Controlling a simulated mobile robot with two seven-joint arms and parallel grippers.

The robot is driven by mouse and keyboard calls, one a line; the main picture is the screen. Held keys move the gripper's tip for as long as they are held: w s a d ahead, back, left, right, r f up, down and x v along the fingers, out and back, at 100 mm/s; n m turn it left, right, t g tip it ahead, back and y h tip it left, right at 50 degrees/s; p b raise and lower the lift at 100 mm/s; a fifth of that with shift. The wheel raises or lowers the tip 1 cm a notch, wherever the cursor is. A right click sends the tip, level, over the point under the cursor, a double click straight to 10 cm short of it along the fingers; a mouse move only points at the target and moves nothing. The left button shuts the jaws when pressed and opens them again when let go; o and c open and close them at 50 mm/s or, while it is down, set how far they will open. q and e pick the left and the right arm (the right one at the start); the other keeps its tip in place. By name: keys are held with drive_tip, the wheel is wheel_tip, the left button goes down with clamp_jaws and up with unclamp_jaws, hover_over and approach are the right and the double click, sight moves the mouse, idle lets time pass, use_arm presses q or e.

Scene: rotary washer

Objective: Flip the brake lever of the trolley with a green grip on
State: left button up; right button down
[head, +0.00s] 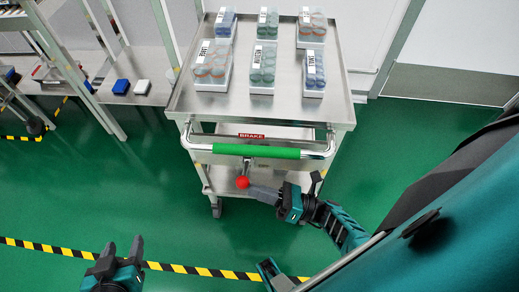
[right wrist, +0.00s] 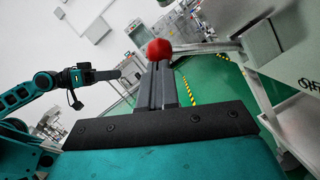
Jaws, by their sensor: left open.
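The trolley (head: 335,108) is a steel cart with a green grip (head: 256,151) on its push bar. A red "BRAKE" label (head: 251,136) sits behind the bar. The brake lever's red ball knob (head: 242,182) shows below the grip. My right gripper (head: 252,189) is shut, with its fingertips right at the knob from the right; whether they touch cannot be told. In the right wrist view the red knob (right wrist: 159,49) appears at the tips of the closed fingers. My left gripper (head: 121,248) is open and empty over the floor at the lower left, well away from the trolley.
Clear boxes of capped vials (head: 212,66) stand on the trolley's top. A side bench at the left holds a blue block (head: 121,87) and a white block (head: 142,87). Yellow-black floor tape (head: 200,271) crosses in front. The green floor left of the trolley is free.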

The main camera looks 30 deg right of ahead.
drive_tip(key=shift+w+a+r, duration=0.15)
drive_tip(key=shift+r, duration=0.25)
idle(0.3)
use_arm(q)
drive_tip(key=b, duration=0.1)
drive_tip(key=d+b, duration=0.1)
drive_tip(key=shift+w+d+f+b, duration=0.15)
drive_tip(key=shift+w+f+b, duration=0.15)
drive_tip(key=shift+w, duration=0.05)
use_arm(e)
drive_tip(key=v, duration=1.3)
use_arm(q)
drive_tip(key=shift+a+f, duration=0.1)
drive_tip(key=shift+a, duration=0.1)
use_arm(e)
drive_tip(key=shift+f, duration=0.15)
